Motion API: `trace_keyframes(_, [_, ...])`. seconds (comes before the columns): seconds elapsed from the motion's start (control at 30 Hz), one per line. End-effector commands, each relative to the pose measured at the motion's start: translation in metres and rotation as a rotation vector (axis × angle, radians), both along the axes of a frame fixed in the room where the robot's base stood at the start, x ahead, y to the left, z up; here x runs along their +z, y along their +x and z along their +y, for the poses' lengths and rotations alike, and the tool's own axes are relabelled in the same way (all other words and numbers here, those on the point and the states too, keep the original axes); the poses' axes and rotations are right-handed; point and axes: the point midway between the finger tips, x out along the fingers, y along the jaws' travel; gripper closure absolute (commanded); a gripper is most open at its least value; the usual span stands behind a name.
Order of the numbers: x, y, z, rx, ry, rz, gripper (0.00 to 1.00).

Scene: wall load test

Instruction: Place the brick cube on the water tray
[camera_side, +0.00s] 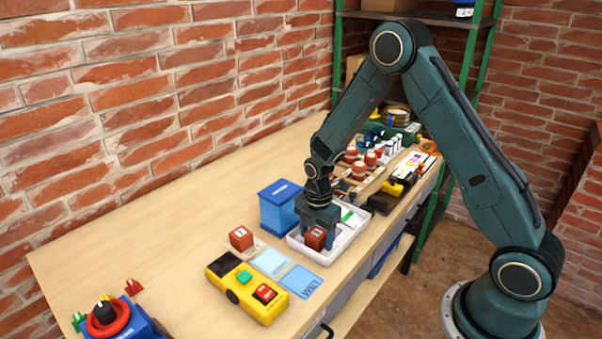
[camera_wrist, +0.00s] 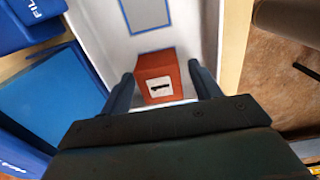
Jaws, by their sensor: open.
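A red brick cube (camera_side: 315,238) with a white label sits in the white tray (camera_side: 350,243); it also shows in the wrist view (camera_wrist: 160,72). My gripper (camera_side: 318,230) is open, low over the tray. In the wrist view its two fingers (camera_wrist: 164,85) stand on either side of the cube, with small gaps visible. A second red cube (camera_side: 241,238) with a white label stands on a pad to the left. A light blue square (camera_side: 271,262) and a blue square marked WET (camera_side: 301,282) lie flat in front; I cannot tell which is the water tray.
A blue box (camera_side: 280,206) stands just left of the white tray. A yellow device (camera_side: 246,287) with green and red buttons is at the front. Several small items crowd the bench behind my gripper. The bench is clear along the wall at the left.

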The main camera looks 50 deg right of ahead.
Motion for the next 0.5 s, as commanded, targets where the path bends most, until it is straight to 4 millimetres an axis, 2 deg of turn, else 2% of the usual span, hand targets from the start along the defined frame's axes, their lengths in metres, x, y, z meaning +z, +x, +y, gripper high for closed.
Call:
trace_keyframes(0.27, [0.01, 0.0, 0.0, 0.0, 0.0, -0.001, 0.38])
trace_keyframes(0.5, [0.036, 0.001, 0.0, 0.0, 0.0, -0.004, 0.38])
